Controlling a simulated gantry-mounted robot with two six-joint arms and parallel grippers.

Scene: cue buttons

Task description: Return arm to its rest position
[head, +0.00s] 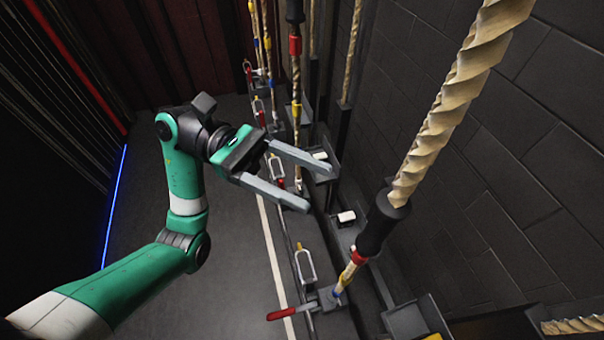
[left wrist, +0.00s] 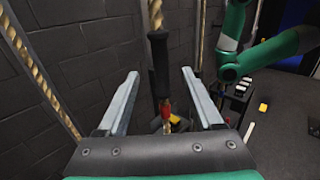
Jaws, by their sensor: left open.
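My left gripper (head: 321,190) is open, with its two grey fingers apart and nothing held between them. Its green and black arm reaches in from the lower left and is bent upward at the elbow. In the left wrist view the open fingers of this gripper (left wrist: 160,76) frame a black rope sleeve (left wrist: 159,62) on the wall side, which stands beyond them. Another green arm of mine shows at the upper right of that view; I see no gripper on it there.
Ropes with black sleeves (head: 382,222) and coloured bands run along the dark brick wall (head: 520,170). A rail carries metal loops (head: 305,266) and a red-handled lever (head: 292,312). A small white-topped block (head: 346,217) sits near the wall. The floor (head: 235,280) left of the white line is clear.

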